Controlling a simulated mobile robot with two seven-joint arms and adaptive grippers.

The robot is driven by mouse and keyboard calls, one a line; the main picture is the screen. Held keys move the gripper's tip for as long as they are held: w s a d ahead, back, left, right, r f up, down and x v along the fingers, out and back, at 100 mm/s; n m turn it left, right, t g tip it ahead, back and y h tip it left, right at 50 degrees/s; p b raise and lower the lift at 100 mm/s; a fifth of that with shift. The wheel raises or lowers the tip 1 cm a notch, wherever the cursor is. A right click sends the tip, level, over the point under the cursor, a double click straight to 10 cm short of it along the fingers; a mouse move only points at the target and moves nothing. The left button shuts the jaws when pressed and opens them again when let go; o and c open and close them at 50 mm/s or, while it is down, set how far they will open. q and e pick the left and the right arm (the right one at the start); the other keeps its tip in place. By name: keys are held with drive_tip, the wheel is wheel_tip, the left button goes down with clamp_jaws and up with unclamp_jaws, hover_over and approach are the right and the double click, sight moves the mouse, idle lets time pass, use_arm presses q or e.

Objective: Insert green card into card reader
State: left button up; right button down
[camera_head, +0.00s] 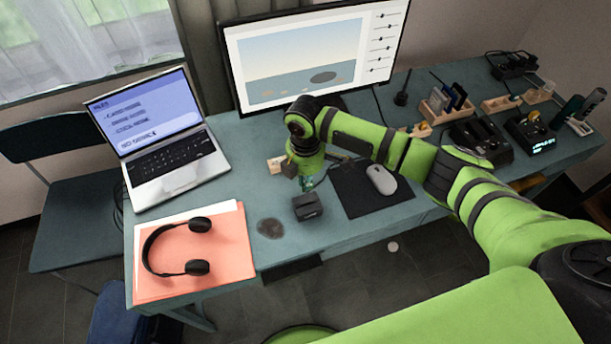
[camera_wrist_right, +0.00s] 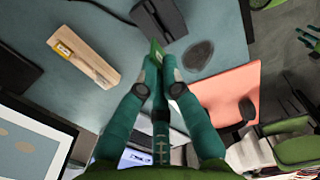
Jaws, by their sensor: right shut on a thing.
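My right gripper (camera_head: 307,186) is shut on the green card, just above and behind the card reader. In the right wrist view its fingertips (camera_wrist_right: 160,72) pinch the green card (camera_wrist_right: 156,48), whose free end points toward the reader. The card reader (camera_head: 308,206) is a small dark box on the desk near its front edge; it also shows in the right wrist view (camera_wrist_right: 172,18). The card's tip is close to the reader; whether they touch I cannot tell. Teal fingers that look like my left gripper (camera_wrist_right: 309,40) show at the right edge of the right wrist view, too small to judge.
A wooden block (camera_wrist_right: 84,55) lies beside the reader. A black mat (camera_head: 357,203) with a mouse (camera_head: 381,179) is to its right. Headphones (camera_head: 165,268) on a salmon folder (camera_head: 232,240), a laptop (camera_head: 165,165) and a monitor (camera_head: 312,55) stand around. A dark round patch (camera_head: 270,228) lies left.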

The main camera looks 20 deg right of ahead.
sight(305, 197)
drive_tip(key=shift+f, duration=0.7)
wheel_tip(305, 197, down, 3)
drive_tip(key=shift+r+b, duration=0.2)
drive_tip(key=shift+b, duration=0.8)
drive_tip(key=shift+f+b, duration=0.45)
drive_tip(key=shift+f, duration=0.35)
drive_tip(key=shift+p, duration=0.9)
drive_tip(key=shift+f+b, duration=0.9)
drive_tip(key=shift+f, duration=0.7)
drive_tip(key=c, duration=1.3)
unclamp_jaws()
drive_tip(key=shift+r, duration=0.1)
